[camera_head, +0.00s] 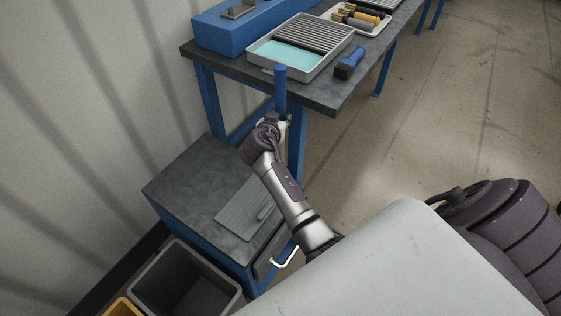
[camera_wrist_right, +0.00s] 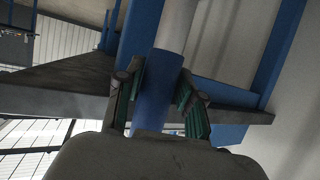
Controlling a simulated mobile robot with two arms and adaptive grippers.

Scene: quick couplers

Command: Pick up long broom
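The long broom shows as an upright blue handle end (camera_head: 281,86) beside the near end of the workbench in the head view. In the right wrist view, its blue grip (camera_wrist_right: 158,92) runs between the fingers and continues into a pale shaft; the broom's head is not visible. My right gripper (camera_head: 284,121) is at the handle just below its top end. In the wrist view the green pads of my right gripper (camera_wrist_right: 163,85) lie against both sides of the blue grip and appear shut on it. My left gripper is not in view.
The dark-topped workbench (camera_head: 323,95) holds a white tray (camera_head: 262,70), a blue-handled tool (camera_head: 350,63) and a blue box (camera_head: 225,32). A low blue cabinet (camera_head: 178,186) stands below my right arm, with a grey bin (camera_head: 150,275) beside it. Open floor lies right.

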